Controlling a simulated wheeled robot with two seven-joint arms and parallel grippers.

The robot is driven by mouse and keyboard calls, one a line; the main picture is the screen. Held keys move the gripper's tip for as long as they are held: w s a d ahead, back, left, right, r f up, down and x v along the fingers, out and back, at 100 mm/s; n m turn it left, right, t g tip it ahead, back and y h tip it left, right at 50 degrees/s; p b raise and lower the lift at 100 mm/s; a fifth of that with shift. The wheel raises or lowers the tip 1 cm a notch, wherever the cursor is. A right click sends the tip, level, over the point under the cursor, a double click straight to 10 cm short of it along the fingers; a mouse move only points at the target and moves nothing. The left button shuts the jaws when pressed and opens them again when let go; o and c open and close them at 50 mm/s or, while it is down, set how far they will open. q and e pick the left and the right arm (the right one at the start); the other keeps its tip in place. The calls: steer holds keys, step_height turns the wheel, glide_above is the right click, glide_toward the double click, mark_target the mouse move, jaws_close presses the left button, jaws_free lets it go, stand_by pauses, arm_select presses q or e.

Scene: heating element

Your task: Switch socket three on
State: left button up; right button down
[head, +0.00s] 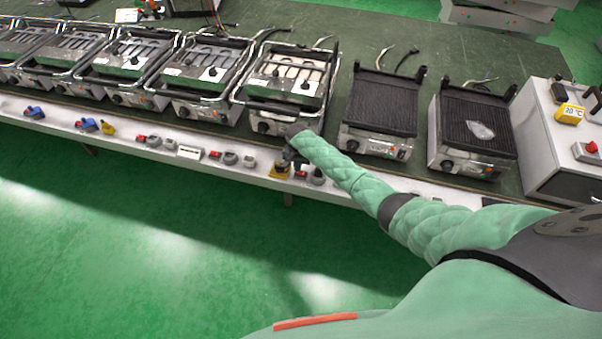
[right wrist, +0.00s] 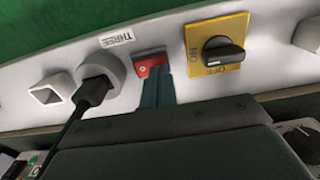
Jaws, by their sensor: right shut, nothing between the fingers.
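The socket marked THREE (right wrist: 118,39) is a round grey socket (right wrist: 113,70) on the white panel, and it shows upside down in the right wrist view. A black plug (right wrist: 92,92) with a cable sits in it. Beside it is a small red rocker switch (right wrist: 146,66). The shut, empty fingers of my right gripper (right wrist: 157,88) are right at this switch and cover part of it; I cannot tell whether they touch or press it. The switch's on or off position is unclear. In the head view my right gripper (head: 291,158) is over the front panel. My left gripper is out of view.
A yellow plate with a black ON/OFF knob (right wrist: 223,52) is close beside the gripper. Several contact grills stand on the bench behind the panel, including one with a raised metal frame (head: 287,85) and a dark-plated one (head: 380,105). The green floor in front is clear.

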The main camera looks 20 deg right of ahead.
steer(key=shift+d+f+b, duration=0.15)
steer(key=shift+f+b, duration=0.65)
steer(key=shift+f, duration=0.35)
steer(key=shift+s+r, duration=0.1)
steer(key=shift+a+r+p, duration=0.2)
steer(key=shift+r+p, duration=0.8)
steer(key=shift+p, duration=0.1)
step_height(320, 180, up, 3)
steer(key=p, duration=0.3)
steer(key=shift+d+r, duration=0.1)
steer(key=shift+r, duration=1.1)
